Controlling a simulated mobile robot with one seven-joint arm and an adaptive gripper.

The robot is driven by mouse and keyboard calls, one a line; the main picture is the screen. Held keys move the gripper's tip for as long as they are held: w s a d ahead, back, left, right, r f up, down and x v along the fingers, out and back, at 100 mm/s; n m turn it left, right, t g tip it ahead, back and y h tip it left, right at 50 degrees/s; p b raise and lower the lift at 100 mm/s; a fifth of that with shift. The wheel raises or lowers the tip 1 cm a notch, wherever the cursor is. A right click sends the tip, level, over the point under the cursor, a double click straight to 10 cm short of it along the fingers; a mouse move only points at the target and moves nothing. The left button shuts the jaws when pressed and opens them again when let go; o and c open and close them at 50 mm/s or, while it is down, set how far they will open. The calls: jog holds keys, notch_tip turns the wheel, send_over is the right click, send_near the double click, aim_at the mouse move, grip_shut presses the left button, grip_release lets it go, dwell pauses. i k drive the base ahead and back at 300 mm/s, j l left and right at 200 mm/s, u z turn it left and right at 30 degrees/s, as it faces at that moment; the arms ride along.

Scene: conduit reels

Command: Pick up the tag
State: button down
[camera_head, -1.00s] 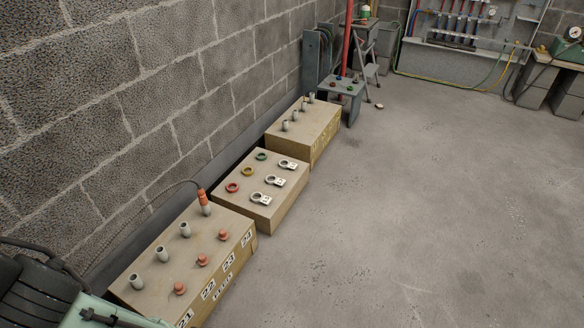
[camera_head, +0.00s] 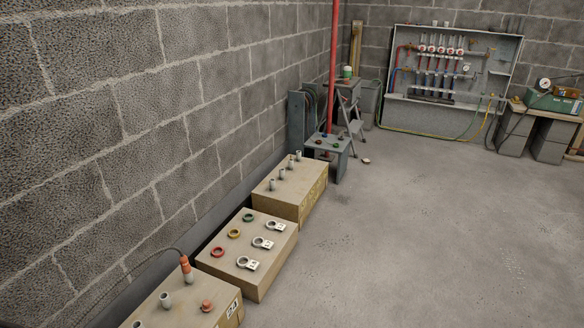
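Several white tags with ring ends lie on the middle wooden box (camera_head: 270,280). One tag (camera_head: 247,263) is nearest, a second tag (camera_head: 263,242) is behind it, and a third tag (camera_head: 276,226) is farthest. They lie in a row along the box's right side, apart from one another. I cannot tell which one the task means, and any marking on them is too small to read. A red ring (camera_head: 218,252), a yellow ring (camera_head: 234,233) and a green ring (camera_head: 249,217) lie to their left. My gripper is not in view.
A nearer box (camera_head: 190,315) carries grey posts, an orange-topped plug with a cable, and a red knob. A farther box (camera_head: 316,200) carries grey posts. The block wall runs along the left. The concrete floor (camera_head: 420,240) to the right is clear.

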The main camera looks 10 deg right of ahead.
aim_at(252, 265)
jog(key=i+l, duration=0.2)
jog(key=i, duration=0.3)
jog(key=i+l, duration=0.2)
jog(key=i, duration=0.25)
jog(key=i+l, duration=0.2)
jog(key=i, duration=0.3)
jog(key=i+l, duration=0.2)
jog(key=i, duration=0.3)
jog(key=l+u, duration=0.1)
jog(key=u, duration=0.85)
jog(key=i+l+u, duration=0.15)
jog(key=l+u, duration=0.75)
jog(key=l, duration=0.15)
jog(key=k+l+u, duration=0.2)
jog(key=l, duration=1.35)
jog(key=i, duration=0.1)
